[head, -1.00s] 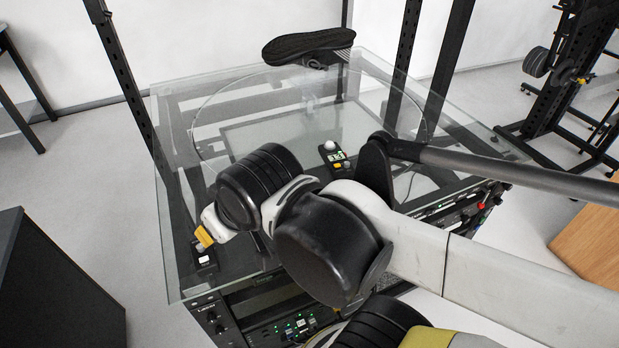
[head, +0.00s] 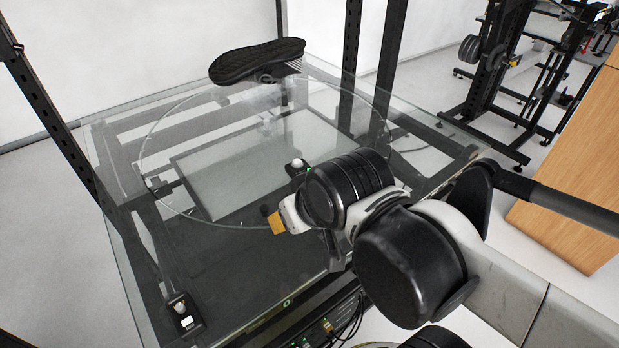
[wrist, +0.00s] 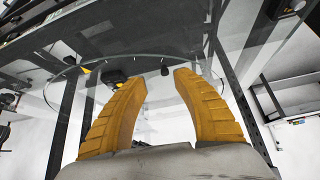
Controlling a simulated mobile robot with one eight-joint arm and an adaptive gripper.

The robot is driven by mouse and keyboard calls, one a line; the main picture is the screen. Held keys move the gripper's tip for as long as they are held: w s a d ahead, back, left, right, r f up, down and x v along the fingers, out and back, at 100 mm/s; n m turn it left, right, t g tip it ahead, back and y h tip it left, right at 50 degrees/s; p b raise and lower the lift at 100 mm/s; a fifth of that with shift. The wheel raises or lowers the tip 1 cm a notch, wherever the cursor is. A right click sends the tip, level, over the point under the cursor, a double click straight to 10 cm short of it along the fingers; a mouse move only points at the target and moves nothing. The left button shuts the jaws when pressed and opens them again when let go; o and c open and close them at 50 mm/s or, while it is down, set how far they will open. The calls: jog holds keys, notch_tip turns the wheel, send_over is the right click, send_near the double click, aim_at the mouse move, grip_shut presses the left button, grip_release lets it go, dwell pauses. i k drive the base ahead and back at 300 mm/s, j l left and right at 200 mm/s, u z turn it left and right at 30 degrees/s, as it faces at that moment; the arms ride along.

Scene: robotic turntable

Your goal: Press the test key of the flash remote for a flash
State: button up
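My gripper (head: 278,222) shows its yellow fingertips over the front middle of the glass table in the head view. In the wrist view its two ribbed yellow fingers (wrist: 160,76) stand apart with nothing between them. A small black box (head: 183,313) with a pale knob and a white key sits at the table's front left corner, apart from my gripper. I cannot tell for sure which one is the flash remote.
A glass table (head: 122,240) carries a round glass turntable plate (head: 150,165). A black shoe (head: 257,62) is held above its far side. Dark upright posts (head: 350,50) stand around it. Equipment with cables (head: 335,328) sits below the front edge. The left glass is clear.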

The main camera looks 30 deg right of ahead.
aim_at(188, 320)
jog(key=k+j, duration=0.15)
jog(key=j, duration=0.2)
jog(key=k+j, duration=0.15)
jog(key=j, duration=0.2)
jog(key=k+j+u, duration=0.1)
jog(key=j, duration=0.25)
jog(key=k+j, duration=0.2)
jog(key=j, duration=0.2)
jog(key=k+j, duration=0.1)
jog(key=j, duration=0.25)
